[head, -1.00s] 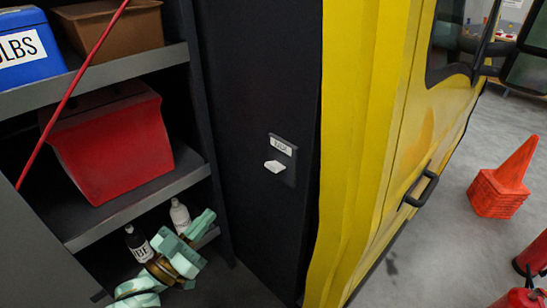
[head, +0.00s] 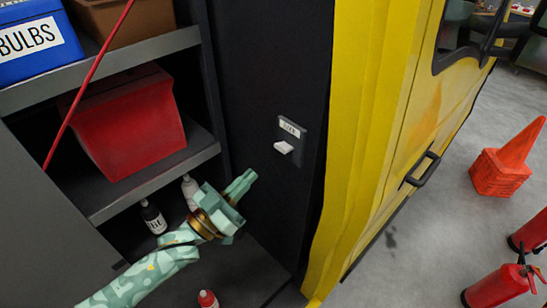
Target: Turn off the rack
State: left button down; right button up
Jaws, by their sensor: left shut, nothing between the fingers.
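A small white switch lever (head: 284,147) sticks out from a grey plate on the dark side panel, left of the yellow vehicle. A white label (head: 290,128) sits above the lever; its print is too small to read surely. My left gripper (head: 249,177), mint with patches and a brass-coloured wrist ring, is shut and empty. It is below and left of the lever in the picture, pointing up and right, and appears apart from it. My right gripper is not in view.
Left is a grey shelf rack (head: 150,182) with a red bin (head: 125,130), a blue bulbs bin (head: 35,45), a brown bin (head: 110,15) and bottles (head: 153,217). A red rod crosses it. Right are the yellow vehicle (head: 365,150), orange cones (head: 500,170) and extinguishers (head: 495,287).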

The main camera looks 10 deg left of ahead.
aim_at(286, 149)
pick_arm(q)
jog(key=x, duration=0.2)
jog(key=f+x, duration=0.1)
jog(key=x, duration=0.1)
jog(key=p+x, duration=0.1)
jog(key=x, duration=0.2)
jog(key=shift+w+d+f, duration=0.25)
jog(key=shift+w+f, duration=0.05)
jog(key=shift+w+d+f, duration=0.3)
jog(key=shift+w+d, duration=0.05)
jog(key=shift+w, duration=0.15)
